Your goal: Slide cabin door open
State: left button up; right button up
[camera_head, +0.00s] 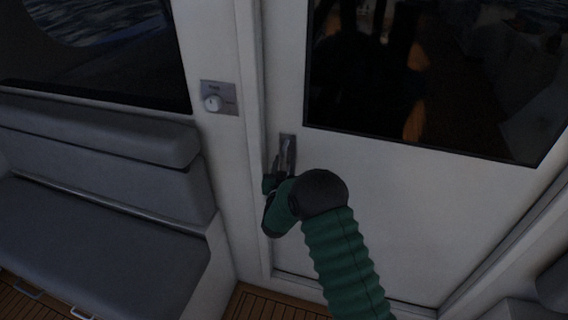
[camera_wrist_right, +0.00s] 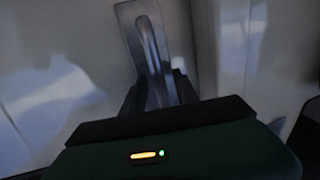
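The white cabin door (camera_head: 400,190) with a dark window (camera_head: 440,80) fills the right half of the head view and looks closed against its frame. Its metal handle (camera_head: 288,150) sits on a plate near the door's left edge. My right gripper (camera_head: 279,175) is at the lower part of the handle. In the right wrist view the handle (camera_wrist_right: 152,50) runs down between the two dark fingers (camera_wrist_right: 158,90), one on each side. The fingers' contact with the handle is too dark to make out. My left gripper is not in view.
A grey cushioned bench (camera_head: 100,225) stands to the left of the door. A small panel with a round white knob (camera_head: 212,103) is on the wall left of the door frame. Wooden floor (camera_head: 265,305) shows below the door.

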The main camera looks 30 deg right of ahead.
grip_shut()
jog(key=shift+f, duration=0.1)
dwell(1.2)
